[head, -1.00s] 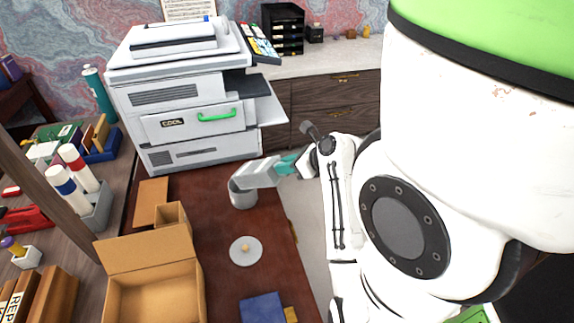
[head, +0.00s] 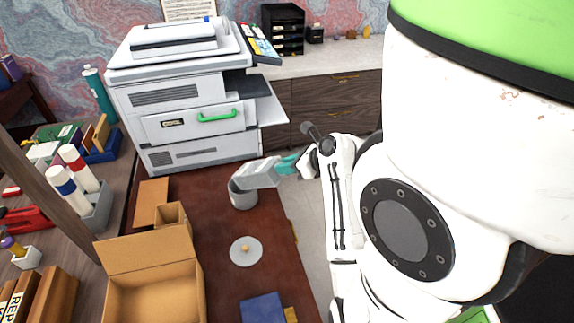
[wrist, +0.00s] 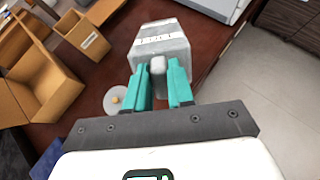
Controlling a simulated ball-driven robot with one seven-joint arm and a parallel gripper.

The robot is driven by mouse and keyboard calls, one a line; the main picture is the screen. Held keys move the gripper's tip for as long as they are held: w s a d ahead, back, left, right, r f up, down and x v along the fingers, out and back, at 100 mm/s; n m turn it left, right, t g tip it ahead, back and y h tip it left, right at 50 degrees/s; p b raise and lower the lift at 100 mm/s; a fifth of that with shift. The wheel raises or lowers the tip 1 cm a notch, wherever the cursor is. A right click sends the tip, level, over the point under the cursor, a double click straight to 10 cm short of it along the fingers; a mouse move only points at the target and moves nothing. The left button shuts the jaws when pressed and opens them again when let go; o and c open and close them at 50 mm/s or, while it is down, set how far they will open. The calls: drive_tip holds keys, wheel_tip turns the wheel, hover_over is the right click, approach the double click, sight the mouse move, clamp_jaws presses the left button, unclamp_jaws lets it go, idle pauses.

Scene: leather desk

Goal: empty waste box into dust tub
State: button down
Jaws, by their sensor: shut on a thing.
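The waste box (head: 258,175) is a light grey box, held tilted above the dust tub, its left end over the tub's opening. The dust tub (head: 243,200) is a grey round tub standing on the desk, its mouth partly hidden behind the box. My gripper (head: 287,165) has teal fingers and is at the right end of the box. In the wrist view the fingers (wrist: 160,75) are shut on the box's small pale handle, with the box (wrist: 160,42) beyond them. I cannot see what is inside the box or the tub.
A round grey lid with a tan knob (head: 246,250) lies on the desk in front of the tub. Open cardboard boxes (head: 150,275) stand at left, a blue item (head: 262,308) lies near the front. A copier (head: 190,110) stands behind.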

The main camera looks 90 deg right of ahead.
drive_tip(key=shift+w, duration=0.1)
drive_tip(key=shift+w+d+r+g+y, duration=0.2)
drive_tip(key=shift+w+d+r+g, duration=0.05)
drive_tip(key=shift+w+r+g, duration=0.2)
drive_tip(key=shift+w+d+r+g+y, duration=0.25)
drive_tip(key=shift+w+r+g, duration=0.1)
drive_tip(key=shift+w, duration=0.1)
idle(1.2)
drive_tip(key=shift+d+r, duration=0.1)
drive_tip(key=shift+w+d+r+g+y, duration=0.25)
drive_tip(key=shift+w+g, duration=0.1)
drive_tip(key=shift+w, duration=0.1)
drive_tip(key=shift+w+d+r+g+y, duration=0.1)
drive_tip(key=shift+w+d+r+g, duration=0.15)
drive_tip(key=shift+w, duration=0.25)
drive_tip(key=shift+w+d+r+g+y, duration=0.2)
drive_tip(key=shift+w+r+g, duration=0.1)
drive_tip(key=shift+w+g, duration=0.15)
idle(4.3)
